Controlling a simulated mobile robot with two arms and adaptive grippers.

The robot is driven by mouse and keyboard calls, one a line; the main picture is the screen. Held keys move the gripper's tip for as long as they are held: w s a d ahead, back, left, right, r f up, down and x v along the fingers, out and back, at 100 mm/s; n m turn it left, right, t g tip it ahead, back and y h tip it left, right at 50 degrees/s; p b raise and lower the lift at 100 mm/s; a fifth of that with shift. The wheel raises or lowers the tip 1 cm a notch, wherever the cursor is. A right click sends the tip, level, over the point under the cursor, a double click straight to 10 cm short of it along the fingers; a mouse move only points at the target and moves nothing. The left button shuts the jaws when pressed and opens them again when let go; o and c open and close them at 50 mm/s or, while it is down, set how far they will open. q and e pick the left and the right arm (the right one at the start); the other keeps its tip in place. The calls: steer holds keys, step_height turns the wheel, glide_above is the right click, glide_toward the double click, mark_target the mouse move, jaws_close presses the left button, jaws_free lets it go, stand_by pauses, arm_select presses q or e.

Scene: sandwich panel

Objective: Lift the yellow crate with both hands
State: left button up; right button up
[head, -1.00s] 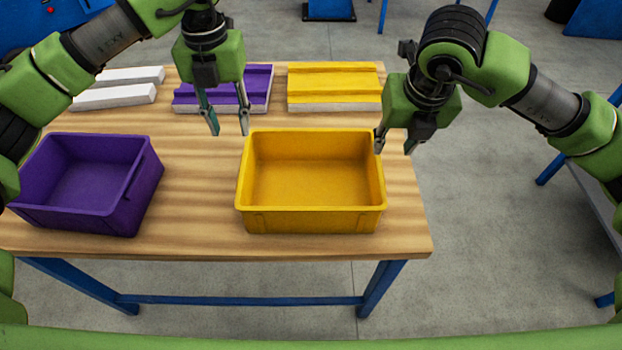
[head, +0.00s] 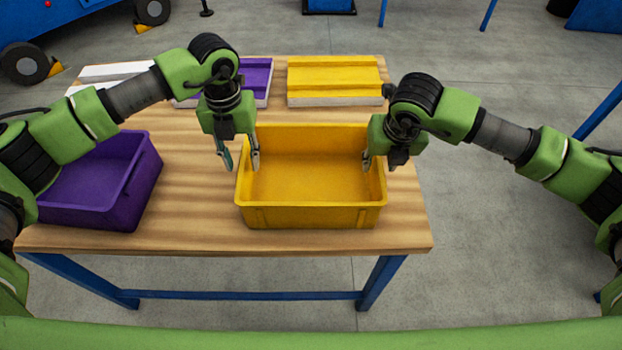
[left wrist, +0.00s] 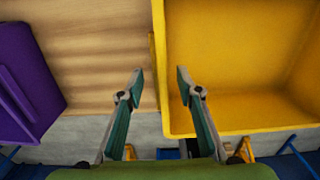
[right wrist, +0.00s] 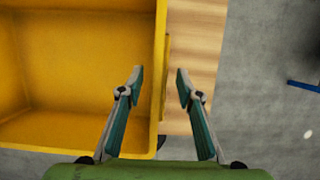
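The yellow crate (head: 312,216) stands upright and empty on the wooden table near its front edge. My left gripper (head: 240,166) is open at the crate's left wall, with one finger on each side of the rim. In the left wrist view the open fingers (left wrist: 159,76) straddle the crate's wall (left wrist: 162,60). My right gripper (head: 378,164) is open at the right wall. In the right wrist view its fingers (right wrist: 160,76) are apart, with the wall (right wrist: 160,60) between them. I cannot tell whether any finger touches the crate.
A purple crate (head: 122,205) stands on the table to the left. A yellow panel (head: 335,82), a purple panel (head: 257,82) and white pieces (head: 115,71) lie along the back. Bare wood (head: 190,190) separates the two crates.

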arm_select(q)
steer(key=shift+f, duration=0.45)
arm_select(e)
steer(key=shift+w+f, duration=0.1)
steer(key=shift+f, duration=0.35)
arm_select(q)
jaws_close()
arm_select(e)
jaws_close()
arm_select(q)
steer(key=shift+r, duration=0.2)
arm_select(e)
steer(key=shift+w+r, duration=0.1)
steer(key=shift+r, duration=0.05)
